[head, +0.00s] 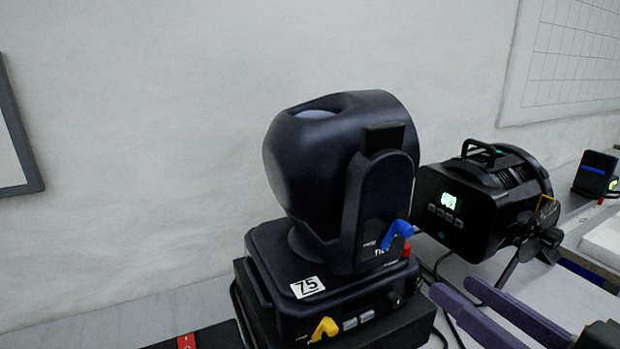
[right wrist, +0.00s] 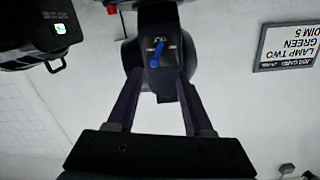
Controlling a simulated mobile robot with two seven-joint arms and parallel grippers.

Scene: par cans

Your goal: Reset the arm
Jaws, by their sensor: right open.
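My right gripper (head: 452,287) comes in from the lower right in the head view, with two purple fingers spread apart and nothing between them. It also shows in the right wrist view (right wrist: 160,73), open and pointing towards the black moving-head lamp. That lamp (head: 335,165) stands in the middle of the head view, with a "75" label on its base. The blue lever (head: 396,235) on its yoke is tilted, and it shows between the fingertips in the right wrist view (right wrist: 157,54), apart from them. A yellow lever (head: 324,329) is on the base. My left gripper is not in view.
A black par can (head: 485,200) with a lit green display stands right of the lamp, cables between them. A small black device (head: 596,173) is farther right. A "LAMP TWO GREEN" card (right wrist: 288,46) shows upside down in the right wrist view.

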